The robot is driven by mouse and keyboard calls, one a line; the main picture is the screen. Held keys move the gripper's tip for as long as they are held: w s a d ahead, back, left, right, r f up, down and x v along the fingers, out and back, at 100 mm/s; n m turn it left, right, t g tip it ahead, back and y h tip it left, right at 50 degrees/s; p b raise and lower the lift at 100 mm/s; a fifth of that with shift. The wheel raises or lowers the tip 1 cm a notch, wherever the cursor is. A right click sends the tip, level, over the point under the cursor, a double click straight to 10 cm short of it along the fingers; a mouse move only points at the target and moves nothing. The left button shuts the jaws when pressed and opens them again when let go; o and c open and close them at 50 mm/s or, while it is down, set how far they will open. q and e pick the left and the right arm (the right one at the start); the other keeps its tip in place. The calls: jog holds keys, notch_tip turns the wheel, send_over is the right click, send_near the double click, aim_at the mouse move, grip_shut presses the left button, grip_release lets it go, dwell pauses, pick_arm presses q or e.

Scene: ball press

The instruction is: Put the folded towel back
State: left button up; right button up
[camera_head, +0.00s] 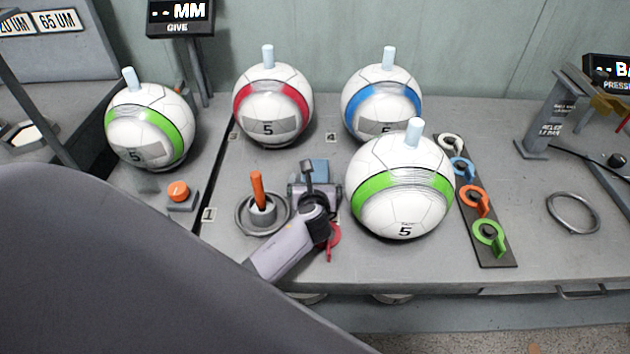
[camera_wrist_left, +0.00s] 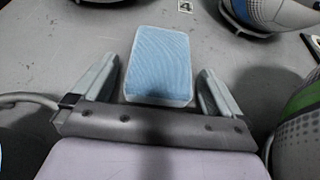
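The folded towel is a small light-blue block with a white edge. It lies on the grey bench, and in the left wrist view the towel (camera_wrist_left: 158,62) sits between my fingers, with a gap on each side. In the head view only a blue part of the towel (camera_head: 319,167) shows beyond my left gripper (camera_head: 313,186). My left gripper is open around the towel, with its fingers (camera_wrist_left: 158,72) spread to the left and right of it. My right gripper is not in view.
A green-banded ball (camera_head: 400,190) stands close right of my left gripper. A red-banded ball (camera_head: 271,105) and a blue-banded ball (camera_head: 382,100) stand behind. An orange-handled tool (camera_head: 257,190) stands in a round holder close left. A strip of coloured rings (camera_head: 480,205) lies farther right.

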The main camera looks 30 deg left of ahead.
pick_arm(q)
jog(key=shift+s+r, duration=0.15)
jog(key=shift+r, duration=0.05)
jog(key=p+v, duration=0.2)
jog(key=v, duration=0.8)
jog(key=shift+s+d+r, duration=0.1)
jog(key=shift+s+d, duration=0.1)
jog(key=shift+s, duration=0.05)
jog(key=shift+s+d+r+p, duration=0.2)
jog(key=shift+s+d+p, duration=0.1)
jog(key=shift+s, duration=0.15)
